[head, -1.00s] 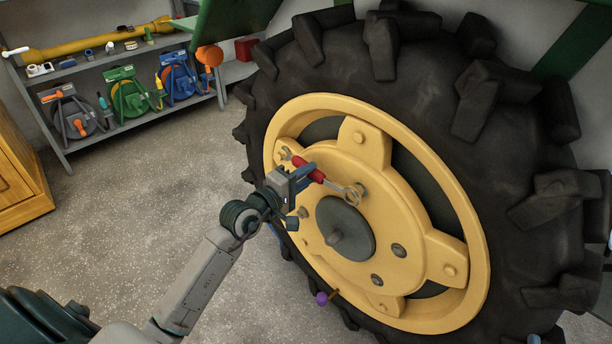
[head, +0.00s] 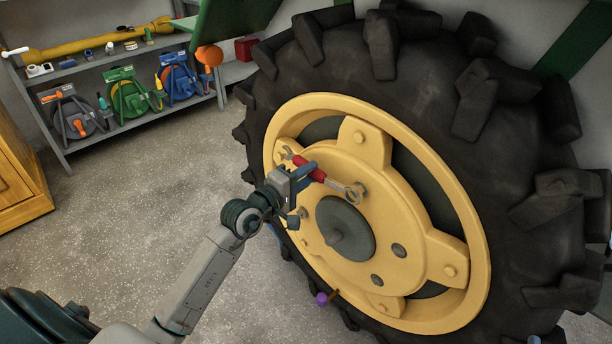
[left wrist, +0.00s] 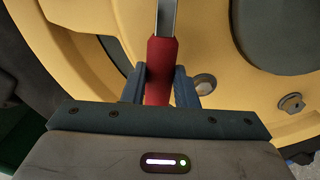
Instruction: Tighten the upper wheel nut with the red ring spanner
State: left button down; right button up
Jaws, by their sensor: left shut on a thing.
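The red ring spanner (head: 312,169) has a red grip and bright metal ends. My left gripper (head: 307,175) is shut on its red grip, in front of the yellow wheel hub. The left wrist view also shows the red grip (left wrist: 160,68) between both blue fingers, with the metal shaft running up out of frame. The spanner's ring end (head: 353,195) points right and lies at the upper wheel nut (head: 361,187). I cannot tell whether the ring is around the nut or just beside it. The open end points up left. My right gripper is not in view.
The big tractor wheel's black tyre (head: 410,70) surrounds the yellow rim (head: 468,262). A dark hub cap (head: 345,228) sits below the spanner. A purple-ended item (head: 322,299) sticks out at the lower rim. Shelves (head: 75,68) with reels stand back left. The floor between is clear.

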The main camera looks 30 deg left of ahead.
pick_arm(q)
jog(key=shift+b+x, duration=0.4)
jog(key=shift+x, duration=0.55)
jog(key=c, duration=1.8)
grip_release()
grip_shut()
jog(key=shift+r, duration=0.15)
